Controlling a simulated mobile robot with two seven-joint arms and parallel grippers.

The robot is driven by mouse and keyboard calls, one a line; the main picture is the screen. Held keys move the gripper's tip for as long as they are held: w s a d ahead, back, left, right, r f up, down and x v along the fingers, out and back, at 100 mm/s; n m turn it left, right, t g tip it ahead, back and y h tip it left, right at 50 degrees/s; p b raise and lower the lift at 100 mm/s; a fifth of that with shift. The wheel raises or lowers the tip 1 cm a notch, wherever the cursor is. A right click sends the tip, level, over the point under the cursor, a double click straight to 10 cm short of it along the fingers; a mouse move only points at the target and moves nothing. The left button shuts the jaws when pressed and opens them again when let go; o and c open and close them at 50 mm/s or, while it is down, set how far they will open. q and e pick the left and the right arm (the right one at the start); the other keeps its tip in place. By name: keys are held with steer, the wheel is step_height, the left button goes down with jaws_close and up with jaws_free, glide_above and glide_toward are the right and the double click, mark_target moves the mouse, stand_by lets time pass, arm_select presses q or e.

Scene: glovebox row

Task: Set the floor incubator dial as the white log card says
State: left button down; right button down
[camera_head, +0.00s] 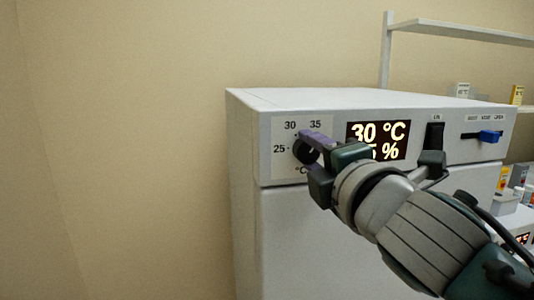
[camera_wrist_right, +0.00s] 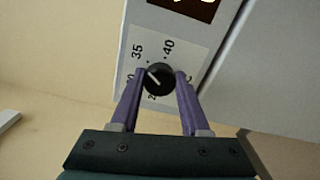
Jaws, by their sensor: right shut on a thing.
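The white floor incubator (camera_head: 250,130) has a black dial (camera_head: 304,153) on a pale scale plate at its upper left. My right gripper (camera_head: 313,148) has its purple fingers shut on the dial's sides. In the right wrist view the dial (camera_wrist_right: 158,78) sits between the two fingertips (camera_wrist_right: 162,80). Its white mark points up and left, between the 35 label and a label partly hidden by a finger. The lit display (camera_head: 378,138) reads 30 °C; its lower line is partly covered. A small white card (camera_head: 461,90) stands behind, its print unreadable. My left gripper is not in view.
A black rocker switch (camera_head: 435,135) and a blue slider (camera_head: 490,136) are on the panel's right. Small bottles stand at the right edge. Bare wall is at left.

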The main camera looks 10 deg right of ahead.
steer(key=m, duration=0.5)
steer(key=shift+m, duration=0.3)
steer(key=m, duration=0.5)
steer(key=shift+f, duration=0.1)
steer(key=shift+m, duration=0.4)
steer(key=shift+c, duration=1.9)
jaws_free()
